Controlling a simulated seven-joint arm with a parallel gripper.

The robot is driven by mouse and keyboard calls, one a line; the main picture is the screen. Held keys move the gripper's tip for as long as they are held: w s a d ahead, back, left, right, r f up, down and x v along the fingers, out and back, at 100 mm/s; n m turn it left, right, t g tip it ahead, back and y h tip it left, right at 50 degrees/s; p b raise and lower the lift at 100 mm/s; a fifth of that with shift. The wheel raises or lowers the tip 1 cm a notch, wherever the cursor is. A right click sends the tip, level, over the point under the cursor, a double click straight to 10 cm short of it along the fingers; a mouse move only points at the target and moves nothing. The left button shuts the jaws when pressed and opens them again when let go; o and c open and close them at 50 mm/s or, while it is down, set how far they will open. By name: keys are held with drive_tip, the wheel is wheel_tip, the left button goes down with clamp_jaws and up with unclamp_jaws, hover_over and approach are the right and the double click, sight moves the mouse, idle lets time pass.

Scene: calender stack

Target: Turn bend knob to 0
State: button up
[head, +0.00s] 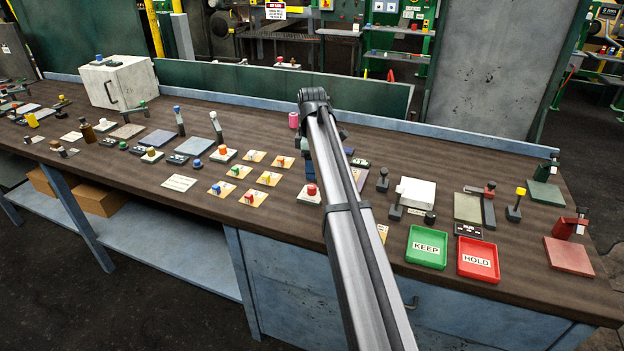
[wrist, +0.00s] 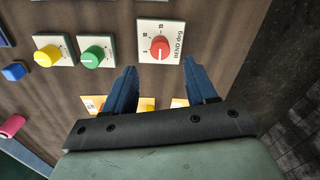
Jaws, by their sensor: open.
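The bend knob (wrist: 160,47) is a round red knob on a square white plate marked "BEND deg" with dial numbers. A pale mark shows on the knob, but I cannot read its setting surely. My gripper (wrist: 161,68) is open and empty. In the wrist view its two blue fingers are spread, with the red knob just beyond the tips, in line with the gap. I cannot tell the height between them. In the head view the red knob (head: 311,190) stands left of my arm. My gripper's blue fingers (head: 310,168) show partly there; my arm hides the rest.
Green (wrist: 93,54) and yellow (wrist: 46,56) knobs on white plates sit beside the bend knob. Orange cards (head: 269,178) with small knobs lie left of it. A pink cylinder (head: 293,120) stands behind. Green (head: 427,247) and red (head: 478,259) trays lie right, near the bench's front edge.

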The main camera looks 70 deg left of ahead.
sight(313, 186)
wheel_tip(313, 186, up, 6)
drive_tip(key=shift+r, duration=0.25)
drive_tip(key=shift+w, duration=0.1)
idle(0.5)
